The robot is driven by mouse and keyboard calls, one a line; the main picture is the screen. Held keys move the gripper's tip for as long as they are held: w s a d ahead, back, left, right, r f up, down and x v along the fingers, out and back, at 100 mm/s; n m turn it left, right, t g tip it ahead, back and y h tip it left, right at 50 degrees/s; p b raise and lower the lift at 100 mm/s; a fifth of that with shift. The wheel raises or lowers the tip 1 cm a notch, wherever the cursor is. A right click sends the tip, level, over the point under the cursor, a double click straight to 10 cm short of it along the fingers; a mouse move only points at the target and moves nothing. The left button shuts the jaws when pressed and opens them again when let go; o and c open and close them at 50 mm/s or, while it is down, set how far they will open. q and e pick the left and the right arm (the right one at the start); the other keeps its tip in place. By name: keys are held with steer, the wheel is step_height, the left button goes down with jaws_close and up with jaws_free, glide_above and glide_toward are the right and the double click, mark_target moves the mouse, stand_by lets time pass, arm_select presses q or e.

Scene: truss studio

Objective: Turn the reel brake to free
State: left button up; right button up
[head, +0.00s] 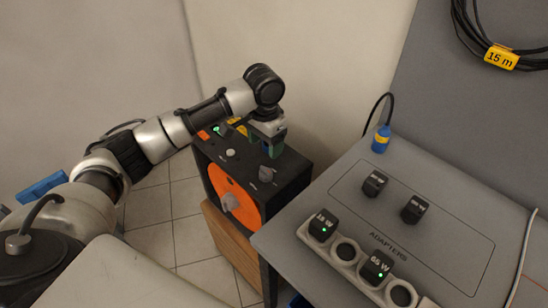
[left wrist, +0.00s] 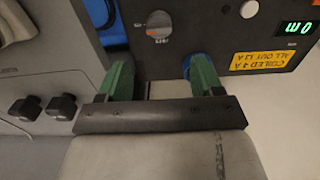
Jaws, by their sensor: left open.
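A black reel box (head: 285,178) stands on a wooden stand, with an orange disc (head: 229,199) and a grey hub on its front. A grey knob (head: 266,174) sits on the box's top near the right edge. In the left wrist view this round knob (left wrist: 159,25) has a small orange mark and lettering too small to read beside it. I cannot tell its setting. My left gripper (head: 272,148) is over the back of the box top, open and empty. In the left wrist view its green fingers (left wrist: 162,80) are apart, with the knob beyond them. My right gripper is not seen.
A lit display (left wrist: 298,28) and a yellow label (left wrist: 263,59) are on the box top, near a blue socket (left wrist: 188,66). A grey table (head: 345,172) at right holds black adapters (head: 374,183), a charging strip (head: 333,257) and a blue plug (head: 381,139).

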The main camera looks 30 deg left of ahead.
mark_target(266, 169)
arm_select(q)
steer(key=f, duration=0.4)
steer(key=shift+s+f, duration=0.35)
steer(key=f, duration=0.4)
steer(key=shift+w+f, duration=0.15)
steer(key=shift+w, duration=0.05)
steer(key=shift+f, duration=0.75)
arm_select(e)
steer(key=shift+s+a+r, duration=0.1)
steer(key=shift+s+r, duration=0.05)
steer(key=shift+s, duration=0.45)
arm_select(q)
steer(key=shift+c, duration=0.3)
